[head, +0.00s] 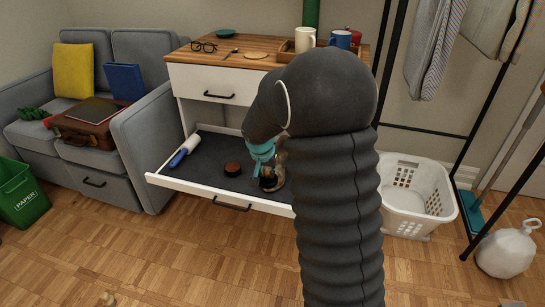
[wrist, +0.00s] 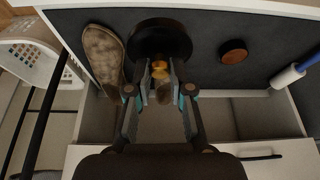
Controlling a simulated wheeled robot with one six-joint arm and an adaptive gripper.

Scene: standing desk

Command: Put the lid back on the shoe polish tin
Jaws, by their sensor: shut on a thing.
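The open shoe polish tin (head: 232,168) stands in the pulled-out drawer, a small dark round with a brown top. It also shows in the wrist view (wrist: 233,52), right of my gripper. My arm hides part of this area.
A brown shoe brush (wrist: 103,55) lies close left of the lid in the wrist view. A lint roller with a blue handle (head: 179,158) lies at the drawer's left. Dark drawer floor is clear around the tin. The desktop (head: 190,52) overhangs the drawer's back.

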